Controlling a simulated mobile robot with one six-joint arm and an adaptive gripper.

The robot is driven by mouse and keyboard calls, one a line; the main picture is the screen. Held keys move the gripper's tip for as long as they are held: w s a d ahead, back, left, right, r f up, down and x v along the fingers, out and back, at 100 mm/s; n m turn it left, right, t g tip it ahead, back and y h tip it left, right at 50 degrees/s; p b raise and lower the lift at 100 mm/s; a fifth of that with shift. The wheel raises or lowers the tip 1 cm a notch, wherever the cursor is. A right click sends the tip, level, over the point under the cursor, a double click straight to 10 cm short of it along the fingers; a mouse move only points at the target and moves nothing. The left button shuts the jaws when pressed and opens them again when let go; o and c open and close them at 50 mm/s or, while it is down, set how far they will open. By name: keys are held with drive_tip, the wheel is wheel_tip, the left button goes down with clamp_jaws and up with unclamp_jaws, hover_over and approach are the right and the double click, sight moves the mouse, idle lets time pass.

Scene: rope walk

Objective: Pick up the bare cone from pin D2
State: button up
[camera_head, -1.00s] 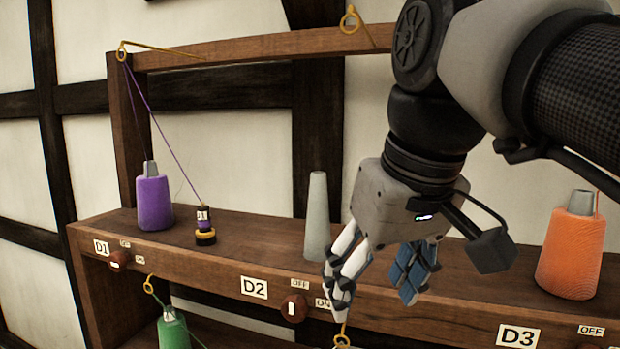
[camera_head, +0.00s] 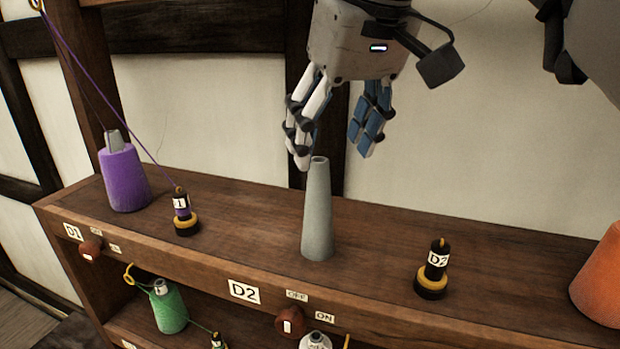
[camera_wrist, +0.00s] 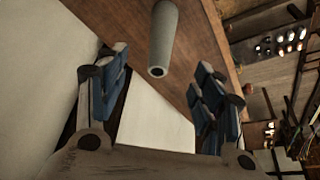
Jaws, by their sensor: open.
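The bare grey cone (camera_head: 317,215) stands upright on the wooden shelf, behind the D2 label (camera_head: 244,291). No yarn is on it, and its pin is hidden inside. My gripper (camera_head: 335,155) is open and empty, pointing down just above the cone's top. In the wrist view the cone (camera_wrist: 163,40) shows its open narrow end between and beyond the two fingers (camera_wrist: 155,90). The fingers do not appear to touch it.
A purple yarn cone (camera_head: 124,180) and a small labelled black-and-yellow post (camera_head: 184,213) stand to the left. Another such post (camera_head: 434,270) and an orange cone (camera_head: 603,280) stand to the right. A green cone (camera_head: 168,308) sits on the lower shelf.

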sight(325, 162)
drive_tip(key=b+x, duration=0.1)
drive_tip(key=x, duration=0.6)
drive_tip(key=shift+w+f, duration=0.1)
drive_tip(key=shift+w, duration=0.15)
drive_tip(key=shift+s+b+x, duration=0.2)
drive_tip(key=shift+b+x, duration=0.4)
drive_tip(key=shift+x, duration=2.4)
drive_tip(key=shift+f, duration=0.1)
drive_tip(key=c, duration=1)
